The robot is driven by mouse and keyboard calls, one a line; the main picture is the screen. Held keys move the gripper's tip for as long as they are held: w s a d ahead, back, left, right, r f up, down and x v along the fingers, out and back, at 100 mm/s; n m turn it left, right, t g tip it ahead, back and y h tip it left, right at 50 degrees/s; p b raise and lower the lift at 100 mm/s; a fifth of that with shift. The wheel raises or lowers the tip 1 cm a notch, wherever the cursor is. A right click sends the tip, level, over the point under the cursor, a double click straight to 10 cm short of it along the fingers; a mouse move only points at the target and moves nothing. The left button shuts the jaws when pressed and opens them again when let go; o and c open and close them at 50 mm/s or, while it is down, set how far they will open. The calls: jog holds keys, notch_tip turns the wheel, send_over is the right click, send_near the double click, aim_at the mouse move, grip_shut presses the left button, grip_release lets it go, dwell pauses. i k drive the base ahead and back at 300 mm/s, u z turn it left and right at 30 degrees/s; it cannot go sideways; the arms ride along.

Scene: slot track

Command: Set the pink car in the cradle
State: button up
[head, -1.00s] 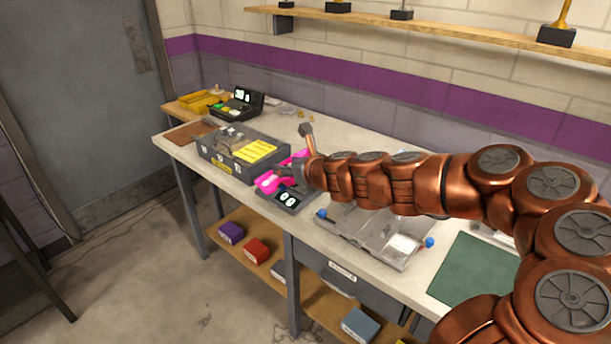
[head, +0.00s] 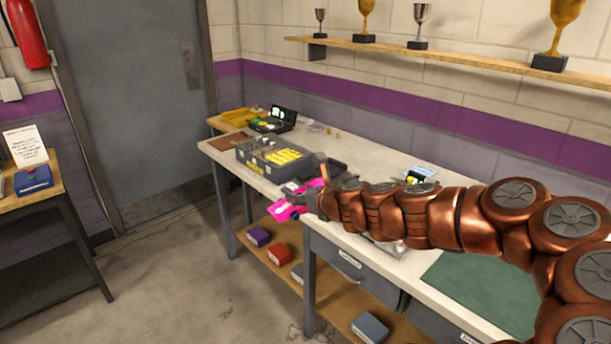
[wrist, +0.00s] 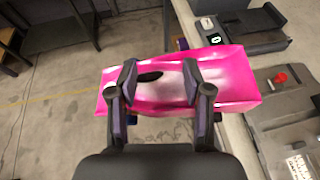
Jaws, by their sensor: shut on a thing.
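The pink car (wrist: 228,82) is held across my gripper (wrist: 160,75), whose two dark fingers press on its sides. In the head view the pink car (head: 287,211) is at the end of my arm, by the bench's front edge, partly hidden by the gripper. In the wrist view the floor shows below much of it, and its right end overlaps the bench edge. A dark device with a lit display (wrist: 216,38) lies on the bench beyond the car. I cannot tell for certain which thing is the cradle.
The pale bench (head: 222,146) carries a grey case with yellow strips (head: 272,157), a black open case (head: 274,120) and a green mat (head: 480,290). A clear-lidded grey box with a red knob (wrist: 281,77) is at the right. A side table (head: 45,203) stands left; open floor lies between.

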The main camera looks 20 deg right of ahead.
aim_at(321, 174)
jog(key=u, duration=0.45)
jog(key=i, duration=1.55)
jog(key=z, duration=0.6)
